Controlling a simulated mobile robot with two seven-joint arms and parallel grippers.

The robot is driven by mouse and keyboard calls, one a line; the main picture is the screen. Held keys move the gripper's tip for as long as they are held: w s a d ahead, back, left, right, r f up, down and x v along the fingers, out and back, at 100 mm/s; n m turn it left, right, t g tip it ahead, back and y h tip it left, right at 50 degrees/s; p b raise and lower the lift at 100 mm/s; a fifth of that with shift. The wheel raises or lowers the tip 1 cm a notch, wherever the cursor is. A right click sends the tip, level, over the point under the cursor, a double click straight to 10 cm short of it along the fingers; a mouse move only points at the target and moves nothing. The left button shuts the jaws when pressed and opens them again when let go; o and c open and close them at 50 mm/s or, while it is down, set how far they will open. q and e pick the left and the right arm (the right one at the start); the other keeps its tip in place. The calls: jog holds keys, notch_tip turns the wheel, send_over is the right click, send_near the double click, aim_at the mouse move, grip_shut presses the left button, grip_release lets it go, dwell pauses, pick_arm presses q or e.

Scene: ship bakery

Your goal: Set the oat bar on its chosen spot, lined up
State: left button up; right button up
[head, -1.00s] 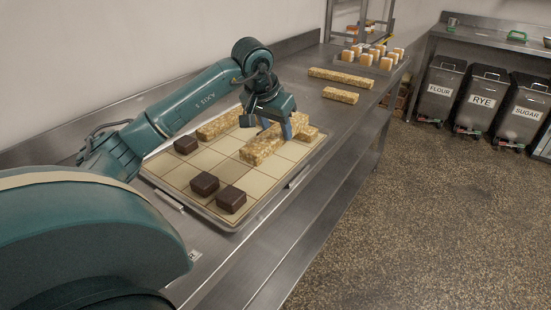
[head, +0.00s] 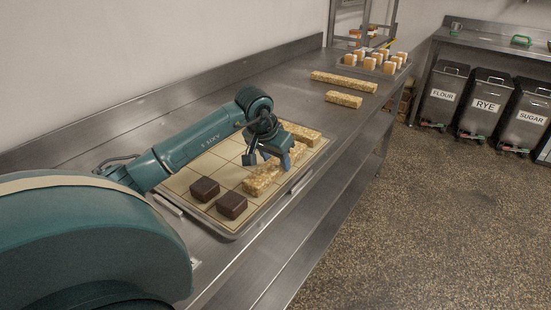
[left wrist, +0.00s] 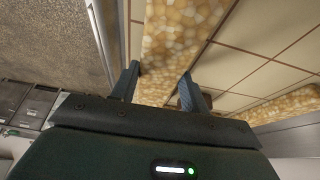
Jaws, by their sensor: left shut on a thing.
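My left gripper (head: 272,158) is shut on a golden, grainy oat bar (head: 262,180) over the right part of the gridded tray (head: 238,234). In the left wrist view the held bar (left wrist: 180,35) runs between the two fingers (left wrist: 160,85) and away from them. I cannot tell whether its underside touches the tray. Another oat bar (head: 301,134) lies at the tray's far end, crosswise to the held one. Two dark brown blocks (head: 205,189) (head: 231,205) sit on the near squares. My forearm hides the tray's left part. My right gripper is out of view.
Two more oat bars (head: 343,81) (head: 343,99) lie on the steel counter (head: 215,107) beyond the tray. Behind them is a tray of white-and-orange cakes (head: 376,62). The counter's front edge drops away on the right. Bins (head: 485,104) stand across the floor.

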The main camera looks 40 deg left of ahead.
pick_arm(q)
jog(key=shift+f, duration=0.1)
jog(key=o, duration=1.1)
jog(key=shift+s+r, duration=0.15)
jog(key=shift+r, duration=0.45)
jog(key=v, duration=1.1)
jog(key=shift+s, duration=0.1)
